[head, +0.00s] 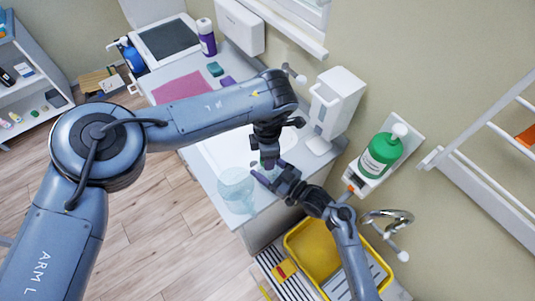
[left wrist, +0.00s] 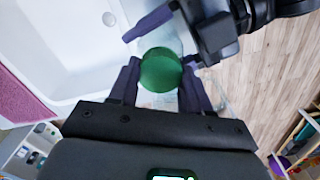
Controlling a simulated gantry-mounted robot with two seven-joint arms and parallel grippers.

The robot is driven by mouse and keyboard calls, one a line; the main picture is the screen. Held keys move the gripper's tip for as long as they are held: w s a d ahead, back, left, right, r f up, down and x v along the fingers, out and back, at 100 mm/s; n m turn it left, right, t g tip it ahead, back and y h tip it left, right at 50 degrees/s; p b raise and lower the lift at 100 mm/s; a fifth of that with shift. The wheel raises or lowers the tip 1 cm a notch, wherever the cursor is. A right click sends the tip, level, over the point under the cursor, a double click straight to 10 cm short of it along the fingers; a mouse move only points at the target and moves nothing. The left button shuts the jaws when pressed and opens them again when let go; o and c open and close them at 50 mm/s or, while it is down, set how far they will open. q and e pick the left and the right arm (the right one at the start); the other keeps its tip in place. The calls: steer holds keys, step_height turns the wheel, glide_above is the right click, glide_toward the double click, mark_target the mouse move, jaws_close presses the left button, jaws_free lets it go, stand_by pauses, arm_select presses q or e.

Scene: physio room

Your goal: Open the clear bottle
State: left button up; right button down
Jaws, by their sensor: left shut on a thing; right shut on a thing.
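The clear bottle's green cap (left wrist: 160,70) shows from above in the left wrist view, between the two dark fingers of my left gripper (left wrist: 160,85). My left gripper is shut on the cap and points down in the head view (head: 268,161). My right gripper (left wrist: 175,38) reaches in from the side, just below the cap, with one finger on each side of the clear bottle's body. It is shut on the bottle and also shows in the head view (head: 268,178). Most of the bottle's body is hidden behind the cap and grippers.
A clear vessel (head: 237,188) stands at the counter's front corner, beside my grippers. A green bottle with a white top (head: 380,155) sits on a wall holder. A yellow tray (head: 318,253) lies at the lower right. A pink mat (head: 183,86) lies on the counter.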

arm_select(q)
steer(key=n, duration=0.5)
steer(key=shift+s, duration=0.1)
steer(key=n, duration=1.6)
steer(key=shift+n, duration=0.4)
steer(key=n, duration=0.4)
steer(key=shift+r, duration=0.1)
steer(key=n, duration=0.6)
steer(key=shift+n, duration=0.3)
steer(key=n, duration=0.8)
steer(key=shift+n, duration=0.4)
